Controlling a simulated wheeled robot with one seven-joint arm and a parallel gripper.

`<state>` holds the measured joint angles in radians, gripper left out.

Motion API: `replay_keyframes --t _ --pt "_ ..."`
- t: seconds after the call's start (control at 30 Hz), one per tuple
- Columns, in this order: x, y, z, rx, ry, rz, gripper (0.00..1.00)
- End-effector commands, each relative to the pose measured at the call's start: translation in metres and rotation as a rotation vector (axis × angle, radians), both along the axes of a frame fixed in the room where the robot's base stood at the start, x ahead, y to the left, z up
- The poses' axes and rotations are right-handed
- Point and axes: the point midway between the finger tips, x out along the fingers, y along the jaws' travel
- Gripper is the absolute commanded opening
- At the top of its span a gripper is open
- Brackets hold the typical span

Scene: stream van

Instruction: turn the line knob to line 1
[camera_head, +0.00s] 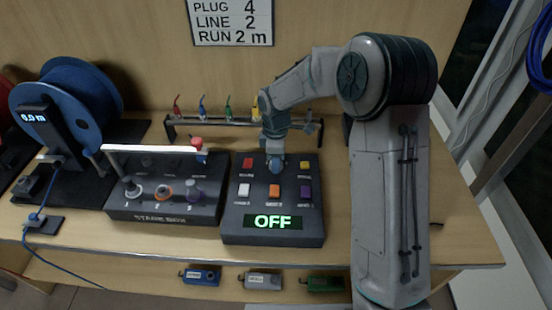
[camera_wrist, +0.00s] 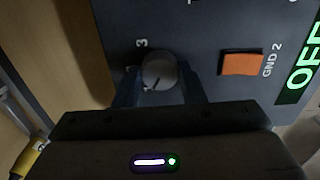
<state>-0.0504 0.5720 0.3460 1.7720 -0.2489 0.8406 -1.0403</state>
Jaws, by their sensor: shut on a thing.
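The line knob (camera_wrist: 158,70) is a small round grey knob on the dark control box (camera_head: 235,225). In the wrist view a pale pointer mark shows on its lower part, turned away from the printed "3" beside it. My gripper (camera_wrist: 160,88) is shut on the knob, with one finger on each side. In the head view my gripper (camera_head: 277,163) comes down on the box's upper middle and covers the knob. The box's green display (camera_head: 273,222) reads OFF.
Coloured buttons, including an orange one (camera_head: 274,191) marked GND 2, sit close around the knob. A stage box (camera_head: 160,212) with a raised white bar stands left. A plug rack (camera_head: 235,124) is behind. The wall sign (camera_head: 231,22) reads PLUG 4, LINE 2, RUN 2 m.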

Motion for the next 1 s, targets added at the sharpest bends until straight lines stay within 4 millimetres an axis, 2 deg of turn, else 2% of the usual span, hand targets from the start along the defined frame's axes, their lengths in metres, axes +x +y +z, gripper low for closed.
replay_keyframes --t 0.23,0.27,0.3,0.33,0.67,0.83,1.0 --pt "0.001 0.000 0.001 0.001 -0.003 0.000 0.14" --pt "0.001 0.000 0.001 0.001 -0.003 0.000 0.45" --pt "0.001 0.000 0.001 0.001 -0.003 0.000 0.56" --pt "0.001 0.000 0.001 0.001 -0.003 0.000 0.58" --pt "0.001 0.000 0.004 0.000 -0.002 -0.001 0.58" --pt "0.001 0.000 0.027 0.001 -0.004 -0.002 0.58" --pt "0.001 0.000 0.066 0.002 -0.006 -0.002 0.58"
